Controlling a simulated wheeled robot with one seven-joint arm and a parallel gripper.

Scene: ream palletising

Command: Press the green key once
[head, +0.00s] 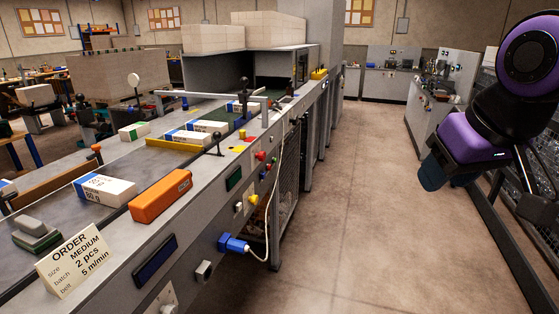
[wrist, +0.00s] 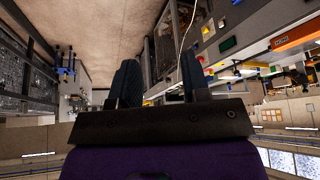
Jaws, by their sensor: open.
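A dark green rectangle (head: 234,179) is set in the sloped side panel of the long grey machine, left of centre in the head view. A green patch also shows in the wrist view (wrist: 227,44). I cannot tell whether it is the green key or a small display. Red and yellow buttons (head: 260,156) sit further along the same panel. My gripper (head: 432,180) is at the right, over the aisle, well apart from the panel. In the wrist view its two dark fingers (wrist: 158,72) stand apart with nothing between them.
The aisle floor (head: 340,200) is clear. Mesh fencing stands at the right.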

